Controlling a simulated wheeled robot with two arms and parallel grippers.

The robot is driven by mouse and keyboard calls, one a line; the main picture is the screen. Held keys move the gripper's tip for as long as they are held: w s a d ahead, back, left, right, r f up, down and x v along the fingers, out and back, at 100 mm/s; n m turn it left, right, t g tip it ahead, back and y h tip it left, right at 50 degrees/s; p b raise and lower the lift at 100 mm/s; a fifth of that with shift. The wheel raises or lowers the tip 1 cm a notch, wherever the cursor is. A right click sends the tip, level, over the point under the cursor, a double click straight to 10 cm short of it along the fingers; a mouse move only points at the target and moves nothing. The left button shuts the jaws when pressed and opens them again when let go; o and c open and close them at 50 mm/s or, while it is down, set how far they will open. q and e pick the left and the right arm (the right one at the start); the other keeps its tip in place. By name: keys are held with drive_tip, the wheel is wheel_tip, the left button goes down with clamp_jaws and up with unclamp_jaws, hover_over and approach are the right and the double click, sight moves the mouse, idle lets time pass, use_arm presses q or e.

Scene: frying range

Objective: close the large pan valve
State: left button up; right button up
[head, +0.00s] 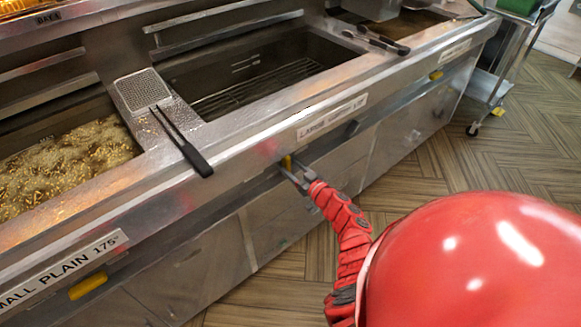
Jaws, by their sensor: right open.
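The large pan (262,70) is the middle vat, empty of bubbling oil, with a wire grid in its bottom. Its front carries a "LARGE" label (331,117). Below the label's left end a small yellow valve handle (287,161) shows, partly hidden by my gripper. My right gripper (292,171) is open with its fingers at this yellow handle; I cannot tell whether they touch it. My left gripper is out of view.
The small pan (62,160) at left holds bubbling oil, with its own yellow handle (88,286) below. Another yellow handle (436,75) is at right. A skimmer (150,97) and tongs (375,38) lie on the counter. A cart (497,80) stands far right.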

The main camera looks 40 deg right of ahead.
clamp_jaws()
drive_tip(key=shift+f+n, duration=0.1)
drive_tip(key=shift+n, duration=0.2)
idle(0.3)
drive_tip(key=shift+s+a+f+n+b, duration=0.1)
drive_tip(key=shift+a+f+n+b, duration=0.1)
drive_tip(key=shift+n+b, duration=0.6)
drive_tip(key=shift+a+n+b, duration=0.15)
drive_tip(key=shift+n+b, duration=0.3)
drive_tip(key=shift+n, duration=0.55)
drive_tip(key=shift+a+f+n+b, duration=0.15)
drive_tip(key=shift+f+n+b, duration=0.05)
drive_tip(key=shift+n+b, duration=2)
drive_tip(key=shift+a+f+n+b, duration=0.1)
drive_tip(key=shift+f+n+b, duration=0.1)
drive_tip(key=shift+n+b, duration=2)
drive_tip(key=shift+a+f+n+b, duration=0.2)
drive_tip(key=shift+n+b, duration=1.6)
drive_tip(key=shift+n, duration=0.8)
